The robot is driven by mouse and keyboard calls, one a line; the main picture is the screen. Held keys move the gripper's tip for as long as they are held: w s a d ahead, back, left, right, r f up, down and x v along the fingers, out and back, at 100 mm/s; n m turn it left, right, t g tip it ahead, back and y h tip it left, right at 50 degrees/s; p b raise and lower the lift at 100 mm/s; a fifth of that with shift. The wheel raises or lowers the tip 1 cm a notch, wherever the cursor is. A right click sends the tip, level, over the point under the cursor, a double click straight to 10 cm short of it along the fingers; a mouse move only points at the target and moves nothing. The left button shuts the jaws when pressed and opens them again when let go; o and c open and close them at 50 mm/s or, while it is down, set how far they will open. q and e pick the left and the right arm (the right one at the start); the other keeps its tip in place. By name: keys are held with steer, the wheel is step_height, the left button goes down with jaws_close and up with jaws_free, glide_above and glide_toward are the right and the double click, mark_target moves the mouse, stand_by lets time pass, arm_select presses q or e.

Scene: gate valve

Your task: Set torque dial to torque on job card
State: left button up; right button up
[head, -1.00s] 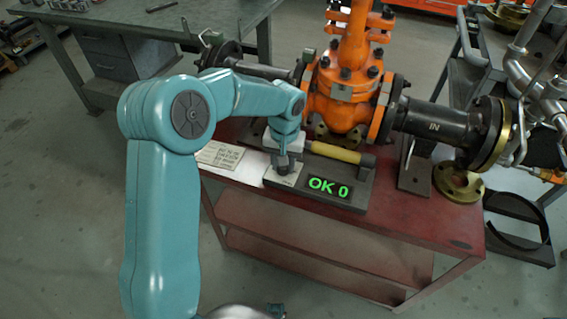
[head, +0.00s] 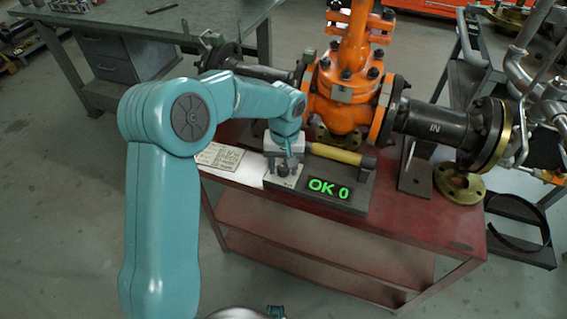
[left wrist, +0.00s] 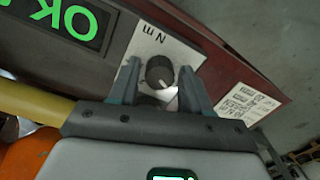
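The torque dial is a small black knob (left wrist: 160,72) with a pale pointer line, on a white plate marked "N m" in the left wrist view. It shows small in the head view (head: 283,171). My left gripper (left wrist: 159,68) is open, one finger on each side of the knob with a gap at both sides. In the head view the left gripper (head: 287,161) is over the dial plate. The job card (head: 219,156) lies left of the tester; its print (left wrist: 246,103) is too small to read. The green display (head: 328,189) reads "OK 0".
A yellow-handled tool (head: 338,153) lies along the back of the dark tester base. The orange gate valve (head: 345,95) stands close behind it. The red bench top (head: 415,225) is clear at the front right.

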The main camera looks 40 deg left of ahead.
mark_target(284, 167)
arm_select(q)
steer(key=shift+o, duration=0.2)
steer(key=shift+r, duration=0.15)
steer(key=shift+w+r, duration=0.1)
steer(key=shift+r, duration=0.25)
step_height(284, 167, up, 15)
steer(key=p, duration=0.3)
steer(key=shift+d+r, duration=0.15)
steer(key=shift+r, duration=0.05)
